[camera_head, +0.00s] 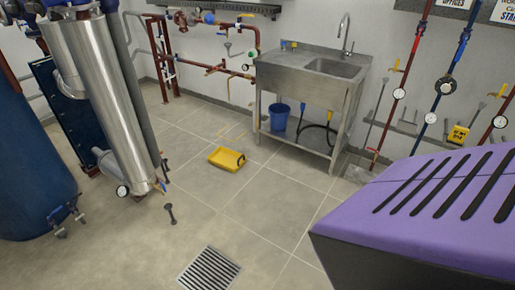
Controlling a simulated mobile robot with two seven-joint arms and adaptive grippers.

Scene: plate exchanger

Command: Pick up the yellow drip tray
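The yellow drip tray (227,159) lies flat on the tiled floor near the middle of the view, left of the sink stand. It is shallow and rectangular with a raised rim, and a dark spot shows at its right end. Nothing covers it. Neither of my grippers shows in this view.
A steel sink stand (312,80) with a blue bucket (279,117) on its lower shelf stands behind right. Silver cylinders (108,100) and a blue tank (30,160) stand left. A purple slotted housing (430,205) fills the lower right. The floor around the tray is clear, with a drain grate (209,270) in front.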

